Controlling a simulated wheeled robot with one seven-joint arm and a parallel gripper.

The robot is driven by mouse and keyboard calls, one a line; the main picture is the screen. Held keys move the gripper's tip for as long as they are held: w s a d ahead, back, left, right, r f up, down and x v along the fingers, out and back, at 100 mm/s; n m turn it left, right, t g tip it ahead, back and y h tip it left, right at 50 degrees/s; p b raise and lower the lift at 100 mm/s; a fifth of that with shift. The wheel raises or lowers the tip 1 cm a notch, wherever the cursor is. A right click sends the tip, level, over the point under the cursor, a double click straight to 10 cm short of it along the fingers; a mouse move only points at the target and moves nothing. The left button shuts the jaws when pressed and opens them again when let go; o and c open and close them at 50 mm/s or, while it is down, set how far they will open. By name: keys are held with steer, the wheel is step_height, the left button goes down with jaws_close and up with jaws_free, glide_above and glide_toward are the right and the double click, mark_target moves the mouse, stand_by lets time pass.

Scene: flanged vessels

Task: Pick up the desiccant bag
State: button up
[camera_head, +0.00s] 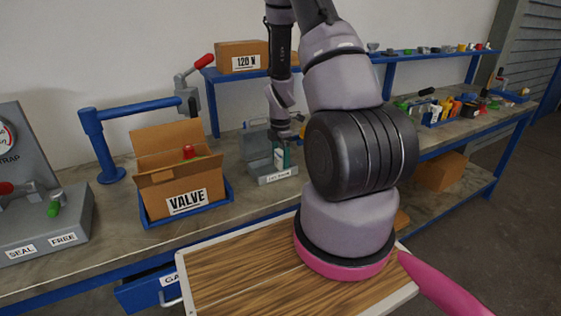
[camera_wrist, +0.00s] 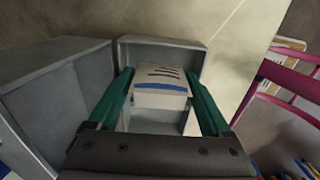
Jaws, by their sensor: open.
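In the wrist view the desiccant bag (camera_wrist: 160,87) is a white packet with dark print lines and a blue stripe. It stands in a grey open-topped holder (camera_wrist: 190,47). My gripper (camera_wrist: 162,82) is open, with one green finger on each side of the bag. The gaps between fingers and bag look small, and I cannot tell whether they touch. In the head view my gripper (camera_head: 282,156) reaches down into the grey labelled holder (camera_head: 277,178) on the bench; the bag is mostly hidden there.
A cardboard box marked VALVE (camera_head: 187,202) stands in a blue tray left of the holder. A blue post with an arm (camera_head: 104,150) rises behind it. A grey clamp station (camera_head: 45,235) is at far left. A wood-topped tray (camera_head: 235,270) is in front of the bench.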

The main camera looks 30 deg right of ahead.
steer(key=shift+f, duration=0.15)
steer(key=c, duration=1)
